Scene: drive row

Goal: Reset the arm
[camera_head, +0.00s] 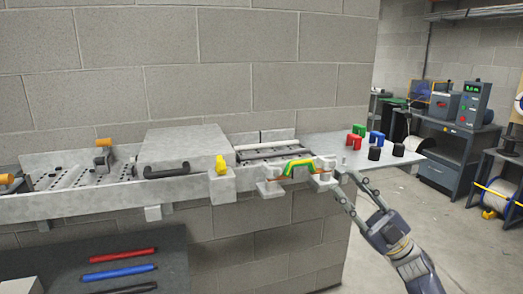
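My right gripper (346,182) reaches in from the lower right. Its two fingers are spread apart with nothing between them. The fingertips are beside the right end of a grey fixture that carries a green and yellow curved handle (298,168). I cannot tell whether they touch it. The rest of my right arm runs down to the bottom edge. My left gripper and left arm are not in view.
A grey wall ledge holds a box with a black handle (166,171) and a yellow knob (221,166). A grey shelf (335,143) at right carries red, green, blue and black pieces. Red and blue rods (118,272) lie on a dark surface below.

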